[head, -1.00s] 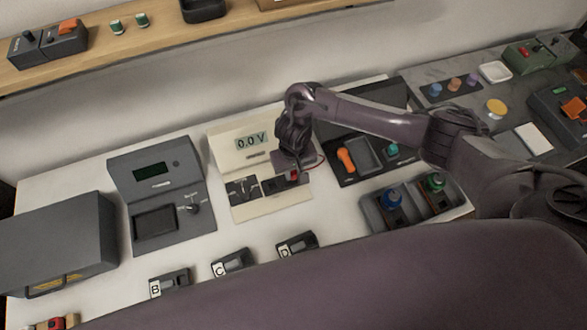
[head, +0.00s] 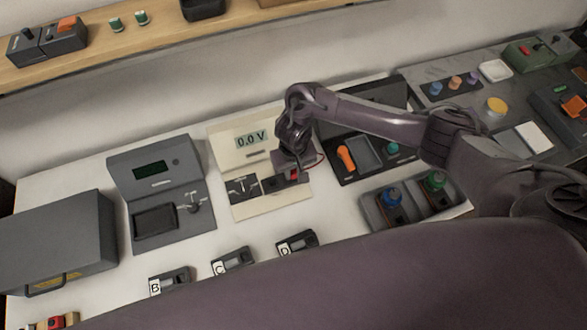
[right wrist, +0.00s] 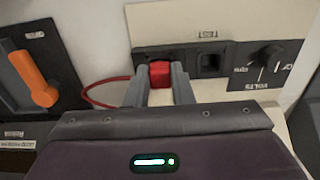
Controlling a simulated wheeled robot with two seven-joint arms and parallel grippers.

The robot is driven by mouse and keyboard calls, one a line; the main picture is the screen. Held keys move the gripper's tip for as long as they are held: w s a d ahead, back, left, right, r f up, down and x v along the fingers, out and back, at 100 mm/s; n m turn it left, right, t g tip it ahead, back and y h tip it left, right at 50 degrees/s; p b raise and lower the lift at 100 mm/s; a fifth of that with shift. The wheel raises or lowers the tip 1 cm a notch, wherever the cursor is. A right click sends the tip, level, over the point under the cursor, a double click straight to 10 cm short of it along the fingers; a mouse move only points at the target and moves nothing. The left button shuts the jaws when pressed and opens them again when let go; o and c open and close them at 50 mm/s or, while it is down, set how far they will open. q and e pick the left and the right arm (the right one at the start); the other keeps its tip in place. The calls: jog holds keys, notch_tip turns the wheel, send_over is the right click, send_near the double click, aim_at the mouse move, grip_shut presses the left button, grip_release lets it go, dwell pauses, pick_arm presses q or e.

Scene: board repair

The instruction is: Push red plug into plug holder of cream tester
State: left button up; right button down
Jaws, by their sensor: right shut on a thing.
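The cream tester (head: 270,204) stands in the middle of the table, its display reading 0.0 V. My right gripper (head: 294,176) is over the right part of its dark front panel. In the right wrist view my right gripper (right wrist: 160,88) is shut on the red plug (right wrist: 160,73), one finger on each side. The plug is at the dark plug holder (right wrist: 185,60) of the tester; how deep it sits cannot be told. A red lead (right wrist: 97,100) runs off to the left. The left gripper is not in view.
A dark panel with an orange handle (head: 346,158) lies right of the tester, close to my right gripper. A grey tester (head: 160,165) stands on the left. A tray with blue and green knobs (head: 415,212) and several black holders, one marked D (head: 298,243), are nearer me.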

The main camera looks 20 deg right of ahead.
jog(key=shift+f, duration=0.15)
jog(key=c, duration=1.2)
grip_release()
jog(key=shift+o, duration=0.4)
jog(key=shift+o, duration=1.1)
jog(key=shift+r+p, duration=1.5)
jog(key=shift+p, duration=0.7)
